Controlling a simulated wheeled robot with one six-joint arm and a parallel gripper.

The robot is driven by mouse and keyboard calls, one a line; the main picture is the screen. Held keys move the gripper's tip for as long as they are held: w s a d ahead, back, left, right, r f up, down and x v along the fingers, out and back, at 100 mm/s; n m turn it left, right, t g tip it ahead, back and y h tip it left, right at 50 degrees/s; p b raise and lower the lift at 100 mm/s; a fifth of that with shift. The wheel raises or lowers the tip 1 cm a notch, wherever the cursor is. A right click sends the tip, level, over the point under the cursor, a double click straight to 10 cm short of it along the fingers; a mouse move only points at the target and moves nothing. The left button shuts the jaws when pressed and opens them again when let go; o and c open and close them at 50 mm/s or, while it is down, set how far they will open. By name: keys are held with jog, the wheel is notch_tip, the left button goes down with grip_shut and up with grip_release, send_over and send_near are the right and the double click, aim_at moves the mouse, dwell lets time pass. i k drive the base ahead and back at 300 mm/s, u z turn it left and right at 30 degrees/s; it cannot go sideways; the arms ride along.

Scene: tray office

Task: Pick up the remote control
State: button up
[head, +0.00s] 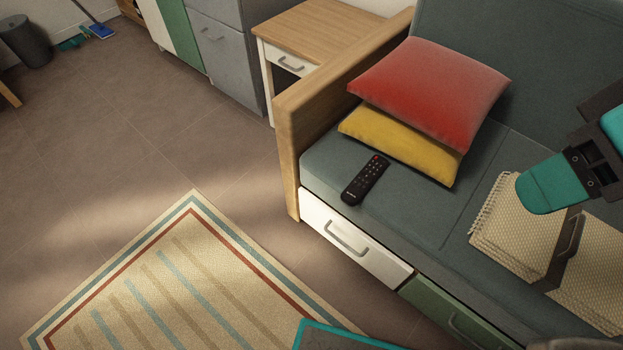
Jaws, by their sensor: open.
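The remote control (365,181) is slim and black with a red button at its top end and several small keys. It lies face up on the grey-green sofa seat (415,213), close to the front edge above the white drawer. My gripper (572,172) is at the right edge of the head view, partly cut off, with a teal finger showing. It is open and well to the right of the remote, apart from it. No held object shows in the visible part.
A yellow cushion (400,143) lies just behind the remote, with a red cushion (432,95) on it. The wooden armrest (330,95) stands to the left. A cream woven fringed item (498,232) lies below my gripper. A striped rug (170,290) covers the floor in front.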

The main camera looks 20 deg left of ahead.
aim_at(356, 189)
jog(key=u, duration=0.55)
jog(key=k, duration=0.35)
jog(key=u, duration=0.75)
jog(key=i, duration=0.65)
jog(key=z, duration=0.9)
